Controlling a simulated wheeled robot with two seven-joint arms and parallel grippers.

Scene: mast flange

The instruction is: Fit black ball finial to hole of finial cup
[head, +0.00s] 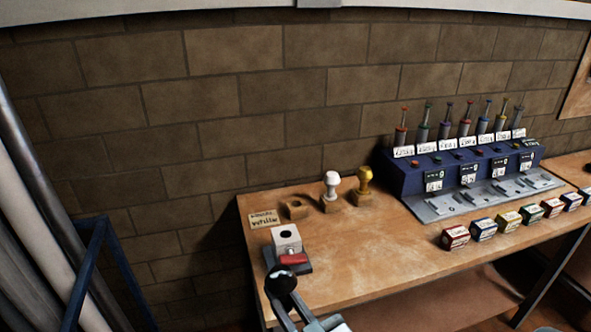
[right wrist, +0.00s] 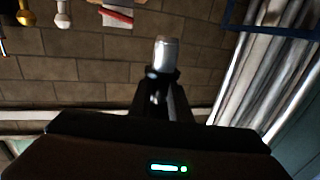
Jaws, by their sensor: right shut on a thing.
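The black ball finial (head: 280,280) is in my right gripper (head: 287,303), in front of the table's near left corner. In the right wrist view, my right gripper (right wrist: 163,85) is shut, and a silver cylindrical end (right wrist: 165,54) sticks out beyond its fingertips. The finial cup (head: 286,238) is a pale grey block with a dark round hole in its top, on a dark base with a red part (head: 293,259). In the head view the ball shows just below the cup, apart from the hole. My left gripper is not in view.
A white finial (head: 331,184) and a gold finial (head: 365,179) stand in wooden blocks behind the cup, beside an empty block (head: 295,208) and a label card (head: 263,219). A blue rack (head: 405,178) and several small boxes (head: 455,237) are right. The table's middle is clear.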

